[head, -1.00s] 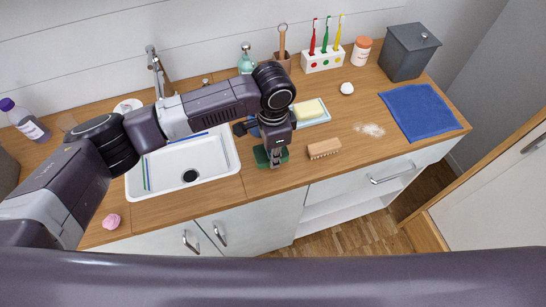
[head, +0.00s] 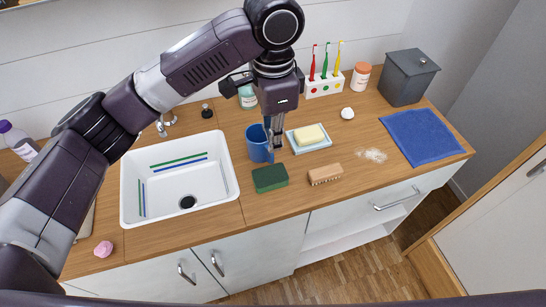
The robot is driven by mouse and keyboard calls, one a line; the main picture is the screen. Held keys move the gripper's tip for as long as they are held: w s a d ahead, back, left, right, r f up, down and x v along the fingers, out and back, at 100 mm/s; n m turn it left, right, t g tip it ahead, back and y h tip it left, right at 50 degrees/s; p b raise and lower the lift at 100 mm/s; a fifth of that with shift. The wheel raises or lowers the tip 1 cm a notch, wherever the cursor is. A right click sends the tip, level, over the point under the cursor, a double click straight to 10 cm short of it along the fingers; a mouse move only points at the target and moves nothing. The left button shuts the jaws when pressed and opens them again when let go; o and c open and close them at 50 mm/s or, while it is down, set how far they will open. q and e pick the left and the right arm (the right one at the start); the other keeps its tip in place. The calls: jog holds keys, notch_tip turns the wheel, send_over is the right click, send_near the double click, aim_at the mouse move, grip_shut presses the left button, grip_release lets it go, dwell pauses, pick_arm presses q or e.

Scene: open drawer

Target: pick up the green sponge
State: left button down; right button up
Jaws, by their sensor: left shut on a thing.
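The green sponge (head: 269,179) lies flat on the wooden counter, right of the sink, with its whole top in view. My left gripper (head: 276,152) is above and behind it, apart from it. Its fingers are shut at the right side of a blue cup (head: 256,146), which stands behind the sponge. The fingers cover part of the cup, so the exact grip is hidden. My right gripper is out of view.
A wooden brush (head: 325,174) lies right of the sponge. A soap dish (head: 295,147) with yellow soap is right of the cup. The white sink (head: 228,172) is to the left. The counter's front edge runs close before the sponge.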

pick_arm(q)
jog(key=shift+r, duration=1.3)
jog(key=c, duration=0.6)
grip_release()
jog(key=shift+o, duration=0.2)
